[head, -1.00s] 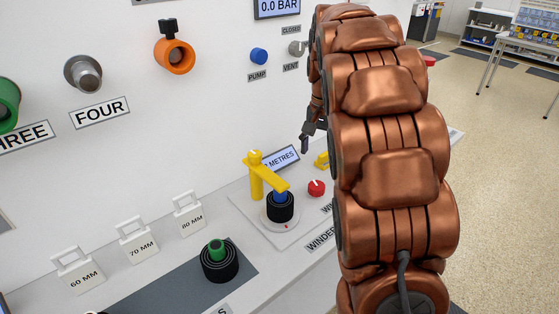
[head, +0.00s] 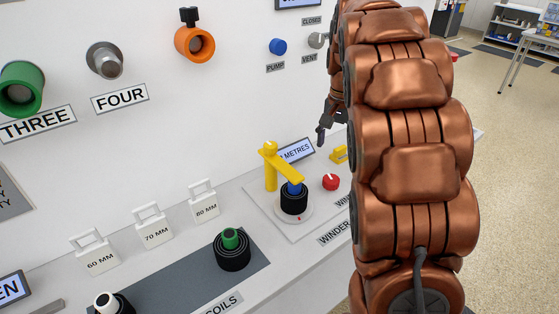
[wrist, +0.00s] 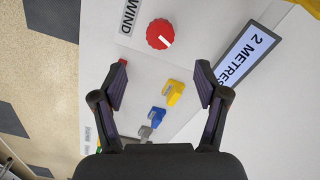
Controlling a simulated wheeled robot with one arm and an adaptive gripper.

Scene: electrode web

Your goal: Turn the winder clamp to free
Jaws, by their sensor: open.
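A red knob with a white pointer mark (head: 331,181) sits on the grey winder plate in the head view. It also shows near the top of the wrist view (wrist: 160,34), beside a label reading WIND. I cannot tell from the labels whether this knob is the clamp. A yellow arm on a post (head: 283,167) reaches over a black coil with a blue core (head: 294,200). My gripper (wrist: 161,78) is open and empty. In the wrist view the knob lies beyond its fingertips, apart from them. In the head view my arm hides much of the gripper (head: 322,136).
A METRES display (head: 296,150) stands behind the coil; it reads 2 METRES in the wrist view (wrist: 242,58). Yellow (wrist: 175,92), blue (wrist: 158,115) and grey (wrist: 145,132) pieces lie between the fingers in the picture. A green-cored coil (head: 232,252) stands to the left.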

